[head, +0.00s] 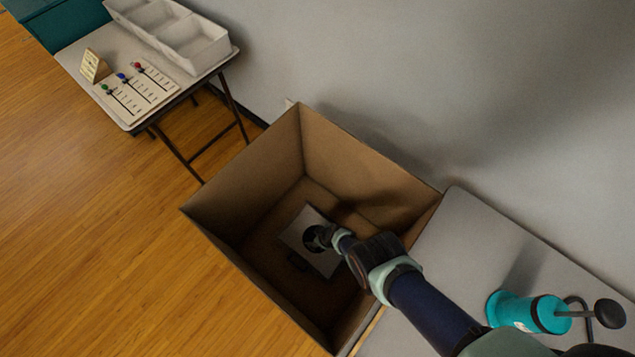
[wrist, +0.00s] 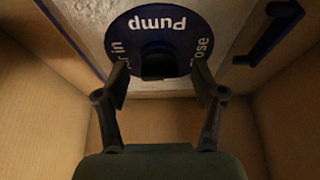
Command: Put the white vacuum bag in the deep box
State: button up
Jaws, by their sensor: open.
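The deep box (head: 230,202) is an open brown cardboard box standing between two tables. The white vacuum bag (head: 327,263) lies low inside it; it also shows in the wrist view (wrist: 95,27) as a pale sheet with a dark blue round valve marked "Pump" and a dark blue bar. My gripper (wrist: 163,88) is open, its two fingers apart near the valve's lower edge. In the head view my arm reaches down into the box and hides part of the bag. I cannot tell whether the fingers touch the bag.
A grey table (head: 462,235) at the right holds a teal hand pump (head: 525,312). A small table (head: 70,55) at the upper left holds a white divided tray (head: 180,40), a board with coloured sliders (head: 133,90) and a small sign (head: 94,66). A wall stands behind the box.

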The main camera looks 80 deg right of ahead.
jog(key=p+v, duration=1.1)
jog(key=p, duration=0.1)
jog(key=shift+r, duration=0.25)
jog(key=shift+s, duration=0.1)
